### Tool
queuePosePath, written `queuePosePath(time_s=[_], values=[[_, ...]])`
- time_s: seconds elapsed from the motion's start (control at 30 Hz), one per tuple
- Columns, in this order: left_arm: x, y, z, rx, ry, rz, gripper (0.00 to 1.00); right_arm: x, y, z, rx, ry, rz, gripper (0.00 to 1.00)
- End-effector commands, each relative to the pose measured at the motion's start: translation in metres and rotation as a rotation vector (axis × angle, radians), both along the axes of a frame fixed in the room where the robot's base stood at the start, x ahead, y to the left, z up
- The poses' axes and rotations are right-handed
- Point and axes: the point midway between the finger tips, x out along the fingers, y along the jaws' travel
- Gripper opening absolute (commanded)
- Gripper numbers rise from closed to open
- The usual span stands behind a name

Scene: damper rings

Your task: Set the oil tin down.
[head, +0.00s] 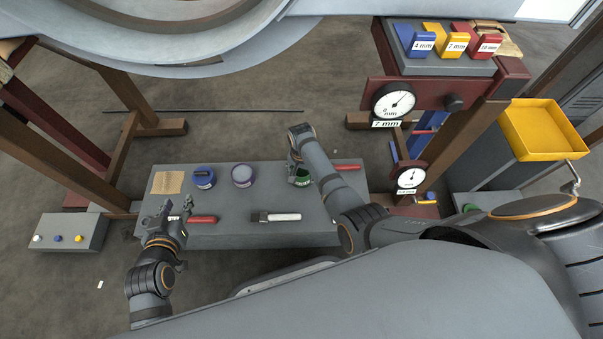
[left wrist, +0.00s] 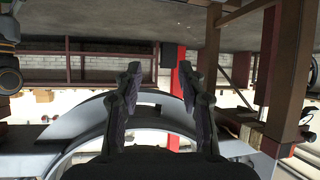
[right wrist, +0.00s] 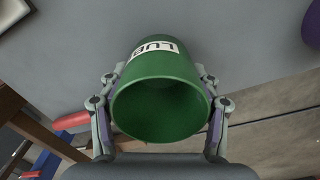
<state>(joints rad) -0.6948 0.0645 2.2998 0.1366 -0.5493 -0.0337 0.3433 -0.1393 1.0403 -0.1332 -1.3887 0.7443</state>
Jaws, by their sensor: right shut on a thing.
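The oil tin, a green can with a white label (right wrist: 155,100), fills the middle of the right wrist view, its open-looking green end facing the camera. In the head view the tin (head: 302,178) shows partly behind my right arm, over the grey bench top (head: 232,233). My right gripper (head: 298,167) is shut around its sides. I cannot tell whether its far end touches the bench. My left gripper (head: 175,209) is open and empty over the bench's left end, near a red-handled tool (head: 200,219). Its spread fingers also show in the left wrist view (left wrist: 160,72).
A red handle (head: 347,168) lies right of my right gripper. A button box (head: 68,232) stands left, dial gauges (head: 394,102) right.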

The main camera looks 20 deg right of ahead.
Motion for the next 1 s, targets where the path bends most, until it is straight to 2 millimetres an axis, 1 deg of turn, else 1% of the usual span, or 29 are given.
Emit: queuePosePath(time_s=[0.37, 0.4, 0.53, 0.93, 0.97, 1.0], values=[[0.006, 0.001, 0.008, 0.003, -0.039, 0.003, 0.40, 0.001, 0.000, -0.003, 0.000, -0.001, 0.000, 0.31], [0.007, 0.001, 0.009, 0.003, -0.045, 0.003, 0.40, 0.000, 0.000, -0.003, 0.000, -0.001, 0.000, 0.69], [0.008, 0.001, 0.012, 0.002, -0.051, 0.002, 0.40, 0.000, 0.000, -0.003, -0.001, -0.001, 0.000, 0.86], [0.009, 0.001, 0.012, 0.002, -0.055, 0.002, 0.40, 0.000, 0.000, -0.003, 0.000, 0.000, 0.000, 0.86], [0.010, 0.001, 0.013, 0.003, -0.062, 0.003, 0.40, 0.000, 0.000, -0.004, 0.000, 0.000, 0.000, 0.86], [0.013, 0.001, 0.020, 0.002, -0.093, 0.005, 0.40, 0.000, 0.000, -0.004, 0.000, 0.000, 0.000, 0.86]])
